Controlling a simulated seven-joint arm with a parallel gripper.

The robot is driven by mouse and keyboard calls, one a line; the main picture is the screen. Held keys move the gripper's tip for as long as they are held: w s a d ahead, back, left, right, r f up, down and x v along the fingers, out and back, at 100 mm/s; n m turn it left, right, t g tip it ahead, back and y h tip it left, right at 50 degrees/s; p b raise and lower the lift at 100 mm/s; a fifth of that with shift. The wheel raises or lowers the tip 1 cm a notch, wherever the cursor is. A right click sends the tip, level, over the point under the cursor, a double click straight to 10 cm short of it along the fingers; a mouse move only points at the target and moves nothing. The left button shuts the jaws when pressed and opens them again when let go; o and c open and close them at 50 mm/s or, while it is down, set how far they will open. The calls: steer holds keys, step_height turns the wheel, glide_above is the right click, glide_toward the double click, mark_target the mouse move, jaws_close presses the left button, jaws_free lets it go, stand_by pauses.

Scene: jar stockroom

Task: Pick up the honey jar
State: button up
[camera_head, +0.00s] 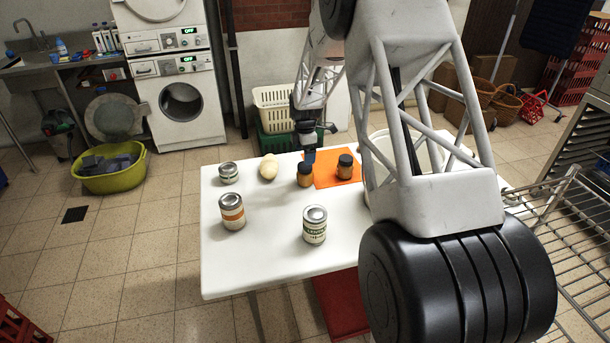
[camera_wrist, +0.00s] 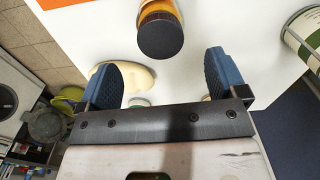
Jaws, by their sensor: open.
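Two small amber jars with dark lids stand upright on the white table (camera_head: 270,262). In the head view, the nearer-left jar (camera_head: 304,179) is just below my gripper (camera_head: 309,156), and the other jar (camera_head: 345,171) stands on an orange mat (camera_head: 324,182). I cannot read a label to tell which is honey. In the wrist view my gripper (camera_wrist: 170,76) is open and empty, its two blue fingers wide apart. One amber jar (camera_wrist: 158,10) with a black lid shows beyond the fingertips, between their lines, apart from both.
A pale potato-like item (camera_head: 268,167) and a small can (camera_head: 228,173) are left of the jars. An orange-banded can (camera_head: 232,213) and a green-labelled can (camera_head: 314,226) stand nearer. A white bucket (camera_head: 435,158) stands right, partly behind my arm. The table's front left is clear.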

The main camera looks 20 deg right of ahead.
mark_target(305, 167)
steer(key=shift+f, duration=0.8)
steer(key=shift+a+f, duration=0.1)
steer(key=shift+f, duration=2.45)
steer(key=shift+c, duration=0.3)
